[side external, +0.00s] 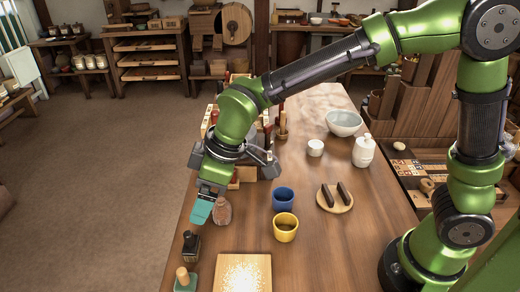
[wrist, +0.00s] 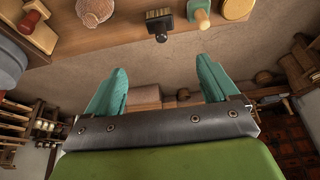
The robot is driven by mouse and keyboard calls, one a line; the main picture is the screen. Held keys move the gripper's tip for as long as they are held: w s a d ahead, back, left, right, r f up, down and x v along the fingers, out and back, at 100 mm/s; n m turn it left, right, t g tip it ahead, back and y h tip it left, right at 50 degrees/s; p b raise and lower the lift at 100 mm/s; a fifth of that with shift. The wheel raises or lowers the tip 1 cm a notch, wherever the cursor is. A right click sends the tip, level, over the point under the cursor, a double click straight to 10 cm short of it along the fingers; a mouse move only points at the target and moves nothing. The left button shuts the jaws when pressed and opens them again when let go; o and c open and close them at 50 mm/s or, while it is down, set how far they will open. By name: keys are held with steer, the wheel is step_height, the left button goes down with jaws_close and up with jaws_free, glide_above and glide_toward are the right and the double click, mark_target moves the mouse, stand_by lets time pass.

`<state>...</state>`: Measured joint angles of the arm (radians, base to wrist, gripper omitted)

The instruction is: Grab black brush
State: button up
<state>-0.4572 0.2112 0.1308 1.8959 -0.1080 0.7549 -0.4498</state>
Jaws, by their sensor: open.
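The black brush (side external: 191,246) stands near the left edge of the wooden table in the side view. In the wrist view the black brush (wrist: 159,24) shows at the top, with a dark handle and a paler bristle-like end. My gripper (side external: 203,209) has teal fingers and hangs by the table's left edge, above and behind the brush, apart from it. In the wrist view my gripper (wrist: 163,68) has its two fingers wide apart with nothing between them. The brush lies beyond the fingertips, roughly in line with the gap.
A green block with a wooden knob (side external: 185,279) stands close in front of the brush. A brownish rounded object (side external: 222,211) is just behind it. A pale board (side external: 243,272), yellow cup (side external: 286,227) and blue cup (side external: 283,198) are to the right. Open floor (side external: 90,200) lies left.

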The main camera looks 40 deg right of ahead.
mark_target(190, 244)
steer(key=x, duration=1.1)
steer(key=shift+d+f, duration=0.1)
steer(key=shift+f, duration=0.1)
steer(key=shift+s+x, duration=0.15)
steer(key=shift+x, duration=0.75)
steer(key=shift+s+x, duration=0.2)
steer(key=shift+x, duration=0.75)
steer(key=shift+s+x, duration=0.15)
steer(key=shift+x, duration=0.75)
steer(key=shift+d+f, duration=0.15)
steer(key=shift+f, duration=0.05)
steer(key=c, duration=1.1)
steer(key=shift+o, duration=0.2)
steer(key=shift+r, duration=0.15)
